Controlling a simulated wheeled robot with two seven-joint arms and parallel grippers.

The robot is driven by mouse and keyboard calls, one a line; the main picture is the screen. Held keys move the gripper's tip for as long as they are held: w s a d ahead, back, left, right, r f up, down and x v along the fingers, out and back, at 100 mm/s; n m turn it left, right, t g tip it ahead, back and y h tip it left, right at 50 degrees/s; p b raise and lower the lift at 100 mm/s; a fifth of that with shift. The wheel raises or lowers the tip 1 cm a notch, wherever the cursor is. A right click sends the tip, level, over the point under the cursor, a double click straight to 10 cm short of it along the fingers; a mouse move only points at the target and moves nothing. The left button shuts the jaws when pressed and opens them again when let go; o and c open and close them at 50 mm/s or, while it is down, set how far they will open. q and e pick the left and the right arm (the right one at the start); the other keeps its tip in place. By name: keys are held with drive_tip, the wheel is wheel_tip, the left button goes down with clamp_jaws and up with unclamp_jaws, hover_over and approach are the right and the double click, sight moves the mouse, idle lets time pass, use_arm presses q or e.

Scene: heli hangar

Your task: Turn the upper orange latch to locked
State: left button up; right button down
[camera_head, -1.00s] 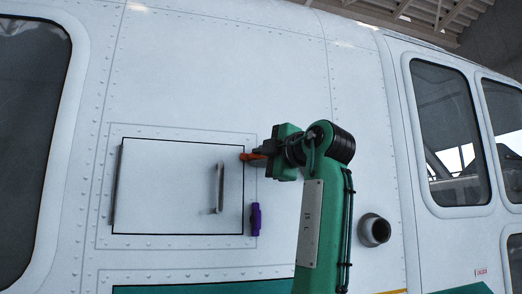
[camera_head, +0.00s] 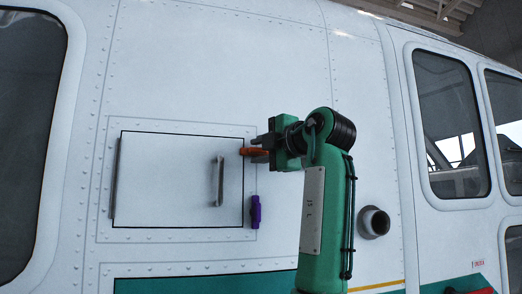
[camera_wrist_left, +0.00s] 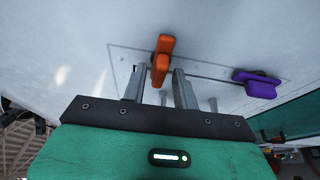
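The upper orange latch (camera_head: 252,152) lies level across the right edge of a closed square door, near its top corner. My left gripper (camera_head: 262,150) comes in from the right at the latch, with one finger above it and one below. In the left wrist view the two fingers (camera_wrist_left: 159,72) are spread, with the end of the orange latch (camera_wrist_left: 162,56) between their tips and gaps on both sides. The gripper is open; I see no grip on the latch. My right gripper is not in view.
A purple latch (camera_head: 255,212) stands upright beside the door's right edge, below the orange one. The door (camera_head: 165,180) has a metal handle (camera_head: 217,182) and a hinge at left. A round pipe outlet (camera_head: 374,222) sticks out right of my arm. Windows (camera_head: 450,125) lie farther right.

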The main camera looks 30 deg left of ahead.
use_arm(q)
drive_tip(key=shift+d, duration=0.1)
drive_tip(key=shift+s+d+f+b, duration=0.1)
drive_tip(key=shift+d+b, duration=0.2)
drive_tip(key=b+v, duration=0.5)
drive_tip(key=v, duration=0.8)
